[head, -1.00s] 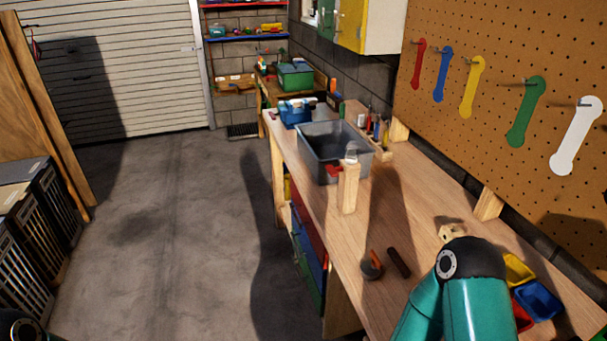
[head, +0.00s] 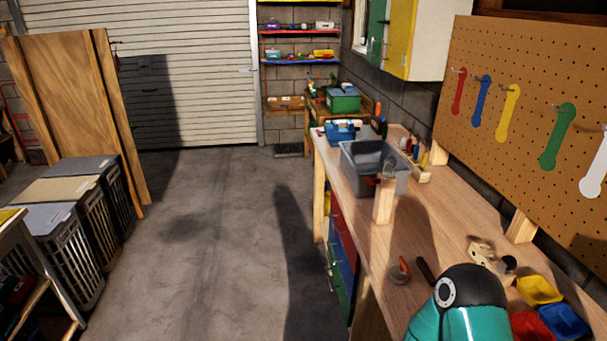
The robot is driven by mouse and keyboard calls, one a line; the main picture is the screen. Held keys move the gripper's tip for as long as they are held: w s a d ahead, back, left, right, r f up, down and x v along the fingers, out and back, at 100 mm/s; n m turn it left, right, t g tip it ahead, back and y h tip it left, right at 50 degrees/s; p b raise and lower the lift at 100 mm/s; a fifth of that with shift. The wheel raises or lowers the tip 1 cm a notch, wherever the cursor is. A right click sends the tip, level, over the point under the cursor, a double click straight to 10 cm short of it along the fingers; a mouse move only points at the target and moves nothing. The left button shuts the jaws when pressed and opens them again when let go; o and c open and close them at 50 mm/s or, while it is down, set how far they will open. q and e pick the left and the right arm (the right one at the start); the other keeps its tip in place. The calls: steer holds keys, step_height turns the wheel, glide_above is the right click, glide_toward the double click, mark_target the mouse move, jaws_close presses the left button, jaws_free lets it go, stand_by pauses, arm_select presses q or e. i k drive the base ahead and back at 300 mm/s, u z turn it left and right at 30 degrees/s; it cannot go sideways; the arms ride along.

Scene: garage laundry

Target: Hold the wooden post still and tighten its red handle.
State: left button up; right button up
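The wooden post (head: 383,203) stands upright on the workbench (head: 413,238), at its left edge in the head view. Its red handle (head: 370,181) shows small and dark on the post's left side near the top; how tight it is cannot be seen. A greyish piece (head: 389,167) shows at the post's top, against the grey bin behind. My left gripper is out of view. Nothing of mine touches the post.
A grey bin (head: 362,174) stands right behind the post. A round tool with an orange part (head: 399,271), a dark bar (head: 425,270), a wooden plane (head: 488,257) and coloured trays (head: 540,290) lie nearer. Laundry baskets (head: 82,235) stand left; the floor between is clear.

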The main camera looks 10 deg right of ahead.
mark_target(371, 183)
steer(key=u, duration=0.2)
steer(key=i, duration=0.15)
steer(key=u, duration=1.4)
steer(key=i, duration=1.8)
steer(key=z, duration=1.5)
steer(key=i, duration=0.15)
steer(key=z, duration=2.35)
steer(key=i, duration=0.6)
steer(key=z, duration=0.4)
